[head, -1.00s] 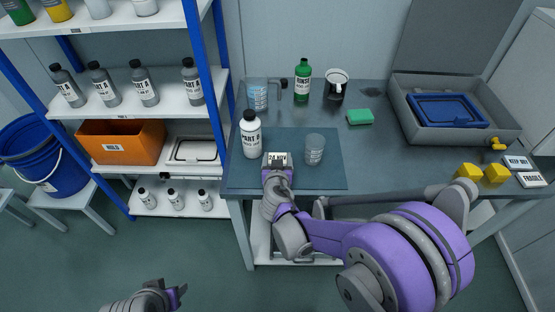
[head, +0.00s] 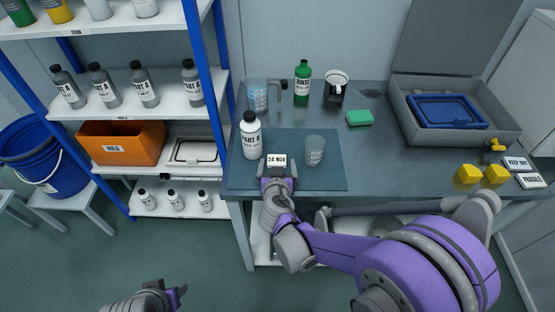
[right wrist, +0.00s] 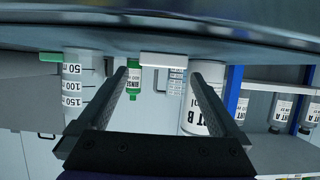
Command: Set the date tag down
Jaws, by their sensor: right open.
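The date tag (head: 277,160), a small white block reading 24 NOV, lies at the front of the blue-grey mat (head: 325,183), between the white PART B bottle (head: 252,138) and the clear graduated cup (head: 314,151). My right gripper (head: 278,180) is open, just in front of the tag. In the right wrist view, which is upside down, the tag (right wrist: 165,59) shows as a pale block beyond the open right fingers (right wrist: 159,76), with a gap on either side. My left gripper (head: 174,293) is low over the floor, away from the bench; its jaw state is unclear.
Behind the mat stand a measuring jug (head: 257,95), a green RINSE bottle (head: 302,82) and a dark mug (head: 336,86). A green sponge (head: 360,118) lies to the right. A grey case (head: 408,133), yellow blocks (head: 468,174) and other tags (head: 530,180) occupy the right side.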

